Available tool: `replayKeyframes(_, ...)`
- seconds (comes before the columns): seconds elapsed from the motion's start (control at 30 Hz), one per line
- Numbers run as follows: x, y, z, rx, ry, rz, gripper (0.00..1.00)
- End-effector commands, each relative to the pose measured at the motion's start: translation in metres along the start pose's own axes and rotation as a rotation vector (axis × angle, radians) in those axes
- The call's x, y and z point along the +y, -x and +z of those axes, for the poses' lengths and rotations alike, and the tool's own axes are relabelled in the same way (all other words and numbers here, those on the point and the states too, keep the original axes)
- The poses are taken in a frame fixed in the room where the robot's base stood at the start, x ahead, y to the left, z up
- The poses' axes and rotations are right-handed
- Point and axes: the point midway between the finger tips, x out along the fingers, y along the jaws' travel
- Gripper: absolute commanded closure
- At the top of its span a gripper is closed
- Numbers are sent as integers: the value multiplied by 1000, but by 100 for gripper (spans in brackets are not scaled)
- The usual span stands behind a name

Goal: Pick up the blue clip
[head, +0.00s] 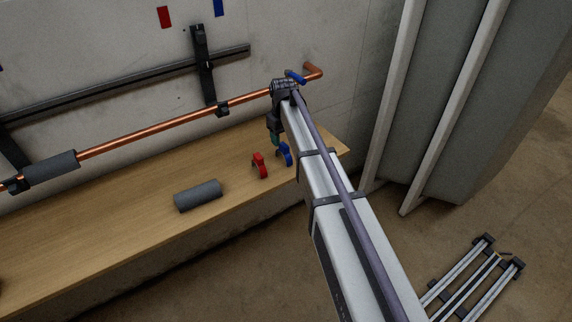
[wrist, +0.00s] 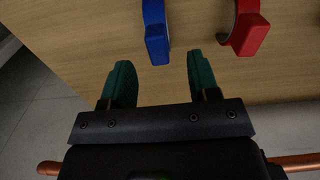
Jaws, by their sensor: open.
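The blue clip (head: 285,153) stands on the wooden bench near its right end, partly hidden by my arm in the head view. In the wrist view the blue clip (wrist: 156,35) lies just beyond my fingertips, roughly in line with the gap between them. My gripper (wrist: 158,75) has two green fingers spread apart with nothing between them. In the head view my gripper (head: 274,138) is mostly hidden behind my arm's end, close to the clip.
A red clip (head: 260,165) stands left of the blue one; in the wrist view the red clip (wrist: 245,30) is to the right. A grey foam sleeve (head: 198,196) lies on the bench (head: 120,215). A copper pipe (head: 150,129) runs along the wall behind.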

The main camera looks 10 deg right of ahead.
Motion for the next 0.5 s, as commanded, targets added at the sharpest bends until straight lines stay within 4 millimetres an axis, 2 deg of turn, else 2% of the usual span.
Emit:
replayKeyframes(0.03, 0, -10, 0, 0, 0, 0, 45)
replayKeyframes(0.17, 0, -9, 0, 0, -1, 0, 45)
replayKeyframes(0.4, 1, -54, 0, 0, -1, 0, 45)
replayKeyframes(0.5, 1, -62, 0, 0, -1, 0, 45)
